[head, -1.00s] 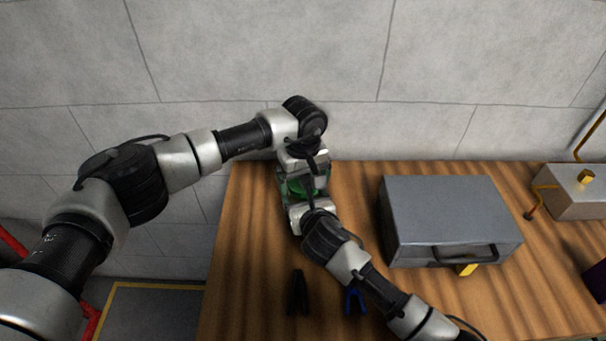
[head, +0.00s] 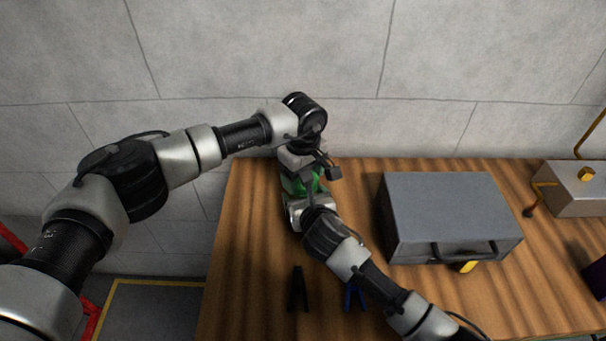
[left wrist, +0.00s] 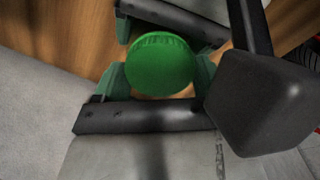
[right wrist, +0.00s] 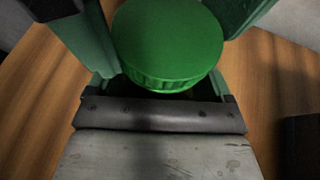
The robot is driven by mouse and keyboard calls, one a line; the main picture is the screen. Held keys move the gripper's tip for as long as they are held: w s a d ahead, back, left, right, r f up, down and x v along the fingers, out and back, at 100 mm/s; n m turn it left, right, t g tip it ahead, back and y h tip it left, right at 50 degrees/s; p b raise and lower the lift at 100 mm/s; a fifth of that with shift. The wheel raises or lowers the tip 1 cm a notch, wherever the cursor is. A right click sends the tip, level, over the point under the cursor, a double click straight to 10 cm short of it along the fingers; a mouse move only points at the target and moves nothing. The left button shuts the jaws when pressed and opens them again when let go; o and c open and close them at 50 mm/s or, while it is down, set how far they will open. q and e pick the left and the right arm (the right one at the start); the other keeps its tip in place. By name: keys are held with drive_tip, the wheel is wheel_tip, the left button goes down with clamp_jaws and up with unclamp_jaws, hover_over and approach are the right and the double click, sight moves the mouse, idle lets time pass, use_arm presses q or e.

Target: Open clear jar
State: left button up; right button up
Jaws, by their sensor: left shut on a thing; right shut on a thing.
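The clear jar's green lid (head: 294,187) shows between my two grippers at the back left of the table. In the left wrist view the round lid (left wrist: 160,64) lies between the green fingers of my left gripper (left wrist: 160,82), which is shut on it. My right gripper (right wrist: 165,78) reaches in from the front and is shut on the jar below the lid. In the right wrist view the lid (right wrist: 168,40) looks level and sits over the jar. The clear jar body is almost wholly hidden by the grippers and lid, so I cannot tell whether the lid is loose.
A grey box with a dark handle (head: 450,215) stands right of my right arm. Black-handled (head: 298,290) and blue-handled (head: 355,297) tools lie at the front. A metal unit with a yellow knob (head: 575,190) is at the far right. A wall stands close behind the table.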

use_arm(q)
drive_tip(key=o, duration=1)
drive_tip(key=shift+r, duration=2.4)
drive_tip(key=shift+c, duration=0.3)
wheel_tip(320, 180, up, 3)
drive_tip(key=m, duration=0.3)
drive_tip(key=shift+f, duration=3.95)
drive_tip(key=c, duration=0.9)
drive_tip(key=shift+n, duration=1.5)
drive_tip(key=shift+c, duration=0.2)
